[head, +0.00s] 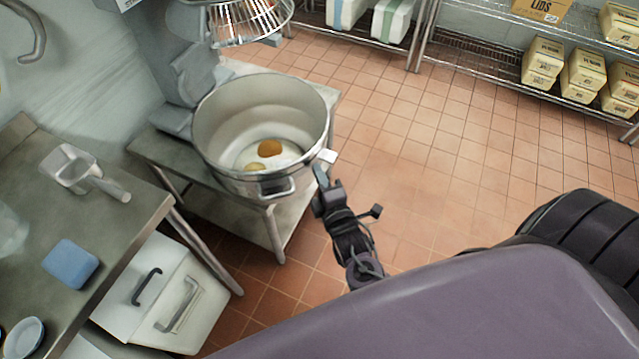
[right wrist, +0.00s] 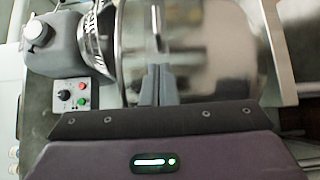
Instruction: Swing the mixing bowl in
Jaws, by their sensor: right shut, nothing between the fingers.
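The mixing bowl (head: 225,115) is a large metal pot with a front handle (head: 277,190) and a small light tab (head: 327,157) on its right side. It holds some white stuff and an orange round thing. The grey mixer (head: 190,75) stands behind it, with a wire guard (head: 250,22) above and behind the bowl. My right gripper (head: 321,175) is shut and empty beside the bowl's right side, close to the tab. In the right wrist view, the closed fingers (right wrist: 157,85) point at the shiny bowl wall (right wrist: 205,50); contact cannot be told. My left gripper is out of view.
The mixer stands on a metal table (head: 160,150). At left, a steel counter (head: 120,210) bears a scoop (head: 80,170) and a blue block (head: 70,263), with white bins (head: 150,300) below. Wire shelves with boxes (head: 543,60) line the back. The tiled floor (head: 430,150) at right is clear. A control box (right wrist: 75,95) shows in the wrist view.

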